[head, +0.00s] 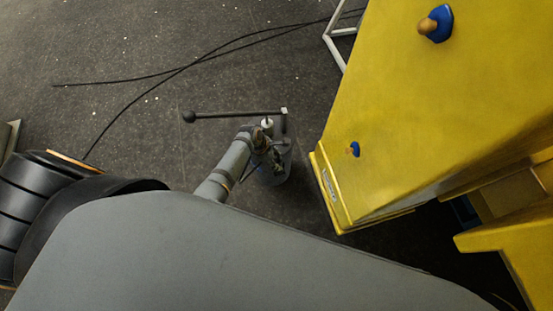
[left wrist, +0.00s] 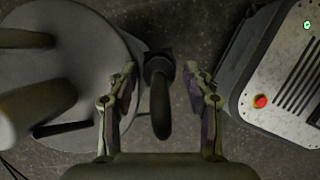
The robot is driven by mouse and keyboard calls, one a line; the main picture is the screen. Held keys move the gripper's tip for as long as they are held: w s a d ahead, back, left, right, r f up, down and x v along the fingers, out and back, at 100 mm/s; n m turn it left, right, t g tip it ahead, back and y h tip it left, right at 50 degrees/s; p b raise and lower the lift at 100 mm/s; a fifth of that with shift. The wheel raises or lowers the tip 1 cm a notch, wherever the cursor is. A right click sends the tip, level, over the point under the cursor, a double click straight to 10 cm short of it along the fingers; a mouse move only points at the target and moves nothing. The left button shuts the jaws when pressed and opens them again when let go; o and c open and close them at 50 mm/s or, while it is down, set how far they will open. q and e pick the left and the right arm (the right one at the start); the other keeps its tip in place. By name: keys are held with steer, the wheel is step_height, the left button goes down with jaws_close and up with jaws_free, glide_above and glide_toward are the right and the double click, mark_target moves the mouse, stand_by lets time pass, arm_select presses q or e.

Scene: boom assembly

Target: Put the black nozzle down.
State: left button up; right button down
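The black nozzle (left wrist: 160,105) shows in the left wrist view as a dark, rounded, elongated piece between the fingers of my left gripper (left wrist: 161,78). The two fingers stand apart, with a gap on each side of the nozzle, so the gripper is open around it. What the nozzle's far end rests on is hard to make out. In the head view my left gripper (head: 268,150) is small, over a grey round object (head: 279,173), and I cannot pick out the nozzle there. My right gripper is not in view.
A long rod (head: 235,114) with a dark ball end lies beyond the gripper. A large yellow body (head: 400,130) stands close on the right. In the left wrist view, a grey disc (left wrist: 85,75) is left and a box with a red button (left wrist: 260,101) is right.

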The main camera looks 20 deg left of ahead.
arm_select(q)
steer(key=p+v, duration=0.4)
steer(key=v, duration=0.8)
steer(key=s+a+f+m+y, duration=0.1)
steer(key=s+a+f+m, duration=0.3)
steer(key=f, duration=0.4)
steer(key=s+a+f+m+y, duration=0.2)
steer(key=s+f+m, duration=0.2)
steer(key=s+f, duration=0.3)
steer(key=s+a+f+m, duration=0.1)
steer(key=s+f+m, duration=0.2)
steer(key=s+m, duration=0.2)
steer(key=s+a+f+m+y, duration=0.1)
steer(key=s+f+m, duration=0.3)
steer(key=s, duration=0.5)
steer(key=s+a+f+m, duration=0.2)
steer(key=s+f+m, duration=0.2)
steer(key=s+m, duration=0.2)
steer(key=shift+s+f+g+y, duration=0.2)
steer(key=shift+s+g+y, duration=0.15)
steer(key=shift+s, duration=0.45)
